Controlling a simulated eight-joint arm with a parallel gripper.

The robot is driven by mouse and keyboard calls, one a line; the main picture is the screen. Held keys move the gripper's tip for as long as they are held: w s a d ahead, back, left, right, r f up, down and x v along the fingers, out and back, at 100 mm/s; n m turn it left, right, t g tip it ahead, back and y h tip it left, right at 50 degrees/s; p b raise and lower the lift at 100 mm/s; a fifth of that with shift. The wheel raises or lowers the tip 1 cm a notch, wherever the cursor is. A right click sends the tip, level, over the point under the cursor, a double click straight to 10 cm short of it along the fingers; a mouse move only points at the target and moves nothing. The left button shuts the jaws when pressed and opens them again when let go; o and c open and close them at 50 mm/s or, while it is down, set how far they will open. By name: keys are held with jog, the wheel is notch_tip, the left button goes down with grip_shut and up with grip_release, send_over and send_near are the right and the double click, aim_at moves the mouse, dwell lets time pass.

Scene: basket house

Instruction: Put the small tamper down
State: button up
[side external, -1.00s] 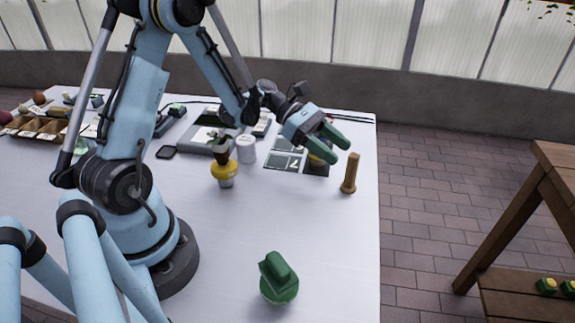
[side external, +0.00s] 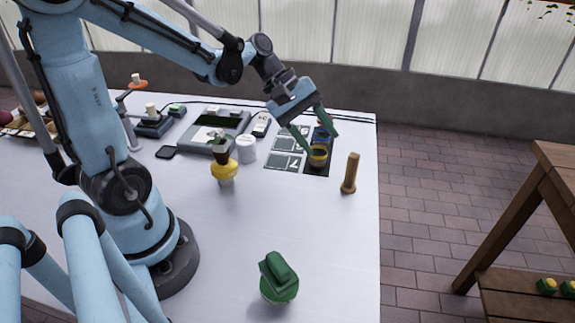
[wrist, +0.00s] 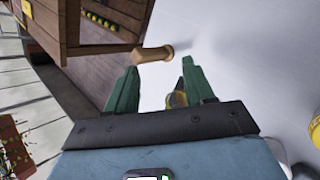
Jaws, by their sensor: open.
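The small wooden tamper (side external: 350,173) stands upright on the white table near its right edge. It also shows in the wrist view (wrist: 153,53), just beyond the fingertips. My gripper (side external: 322,142) has its green fingers spread, with no tamper between them. It is behind and left of the tamper, above a small pot with a yellow rim (side external: 318,160) on a dark mat. In the wrist view my gripper (wrist: 160,66) shows the pot (wrist: 176,99) partly hidden between the fingers. Whether a finger touches the pot is unclear.
A yellow-collared pot (side external: 223,170) and a white jar (side external: 246,148) stand left of the mat. A green object (side external: 279,280) is at the front. A grey tray (side external: 215,130) is at the back. The table is clear between the tamper and the green object.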

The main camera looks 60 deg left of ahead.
jog(key=s+r+m+t+y, duration=0.2)
jog(key=s+m+y, duration=0.4)
jog(key=m, duration=0.8)
jog(key=shift+s+d+t, duration=0.25)
jog(key=shift+s+t, duration=0.1)
jog(key=shift+t, duration=0.05)
jog(key=shift+r, duration=0.1)
